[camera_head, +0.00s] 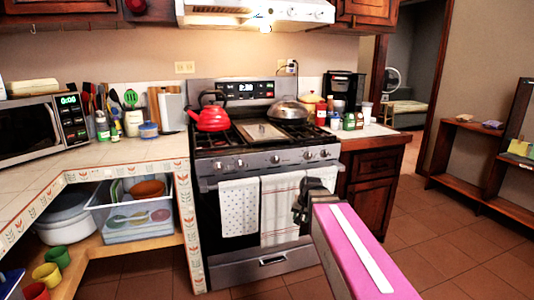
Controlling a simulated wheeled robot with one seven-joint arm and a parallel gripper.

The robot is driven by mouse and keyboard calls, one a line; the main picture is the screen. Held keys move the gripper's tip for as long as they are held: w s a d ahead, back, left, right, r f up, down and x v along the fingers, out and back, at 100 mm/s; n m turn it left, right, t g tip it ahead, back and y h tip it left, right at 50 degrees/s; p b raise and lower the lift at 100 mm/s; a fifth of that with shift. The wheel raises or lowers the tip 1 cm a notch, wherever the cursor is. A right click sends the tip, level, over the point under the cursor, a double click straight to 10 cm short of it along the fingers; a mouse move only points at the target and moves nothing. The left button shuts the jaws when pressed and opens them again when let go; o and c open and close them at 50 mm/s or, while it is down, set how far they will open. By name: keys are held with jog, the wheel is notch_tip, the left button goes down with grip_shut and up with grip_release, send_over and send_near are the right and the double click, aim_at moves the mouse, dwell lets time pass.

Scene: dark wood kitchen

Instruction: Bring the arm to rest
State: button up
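My arm reaches in from the bottom right of the head view, its pink link with a white stripe pointing up toward the stove. My gripper (301,204) is the small dark shape at the arm's far end, in front of the oven's towels. It is seen from behind, and its fingers are too small and dark to make out. I cannot tell whether it is open or shut, and I see nothing clearly held in it.
The stove (270,163) stands ahead with a red kettle (211,119) and a lidded pan (288,110) on top. A tiled counter (110,160) with a microwave (35,130) runs along the left. A wooden shelf (470,150) stands at the right. The floor (440,255) at right is clear.

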jog(key=s+d+f+n+g+h, duration=0.1)
jog(key=s+d+f, duration=0.4)
jog(key=s+f, duration=0.7)
jog(key=shift+s+f+n+g, duration=0.2)
jog(key=shift+s+n+g, duration=0.4)
jog(key=shift+g, duration=0.5)
jog(key=shift+w, duration=0.2)
